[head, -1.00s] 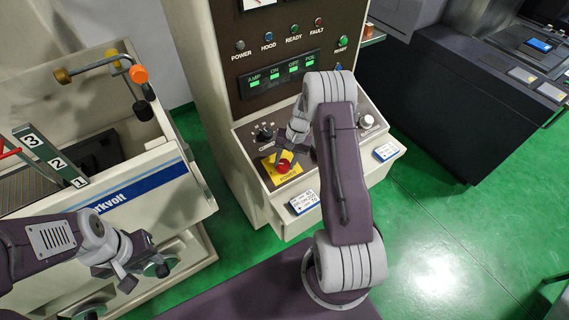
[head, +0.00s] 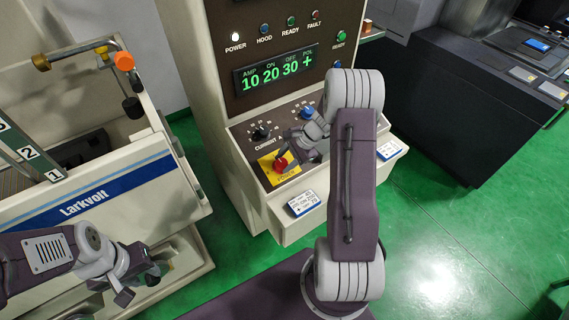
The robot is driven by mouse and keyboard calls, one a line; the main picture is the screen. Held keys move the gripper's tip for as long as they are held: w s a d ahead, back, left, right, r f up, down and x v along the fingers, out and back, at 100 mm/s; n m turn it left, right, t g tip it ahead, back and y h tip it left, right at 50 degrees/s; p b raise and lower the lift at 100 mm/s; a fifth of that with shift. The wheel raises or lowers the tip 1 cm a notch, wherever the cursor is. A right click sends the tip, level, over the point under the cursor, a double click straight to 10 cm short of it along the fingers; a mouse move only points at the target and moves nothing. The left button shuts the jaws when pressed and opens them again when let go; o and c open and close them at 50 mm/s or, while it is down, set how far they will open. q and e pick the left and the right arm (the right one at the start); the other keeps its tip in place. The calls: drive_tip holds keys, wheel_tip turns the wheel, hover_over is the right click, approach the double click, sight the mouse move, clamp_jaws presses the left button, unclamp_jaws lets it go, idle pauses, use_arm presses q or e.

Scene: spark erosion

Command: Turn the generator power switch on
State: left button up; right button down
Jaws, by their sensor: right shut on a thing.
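The generator power switch is a red rotary knob (head: 281,166) on a yellow plate (head: 267,171), at the left of the sloping control panel. My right gripper (head: 284,155) is shut on the red knob and hides part of it. The power lamp (head: 235,37) glows white. The green display (head: 272,74) reads 10, 20, 30 and a plus sign. My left gripper (head: 138,284) is low at the left, away from the panel, in front of the Larkvolt machine tank; whether its fingers are apart is unclear.
A black current knob (head: 261,132) and a blue knob (head: 308,111) sit close to the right gripper. The Larkvolt tank (head: 105,199) stands at the left. Green floor (head: 440,225) is clear at the right.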

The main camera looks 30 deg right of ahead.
drive_tip(key=shift+w+r+m+t+b, duration=0.15)
drive_tip(key=shift+m+t+b, duration=0.15)
drive_tip(key=shift+m, duration=0.3)
drive_tip(key=shift+r, duration=0.1)
drive_tip(key=c, duration=1)
unclamp_jaws()
drive_tip(key=shift+c, duration=0.2)
drive_tip(key=shift+o, duration=0.9)
drive_tip(key=shift+s+a, duration=0.1)
drive_tip(key=shift+s, duration=0.1)
drive_tip(key=shift+d+r, duration=0.25)
drive_tip(key=b+v, duration=0.1)
drive_tip(key=v, duration=0.7)
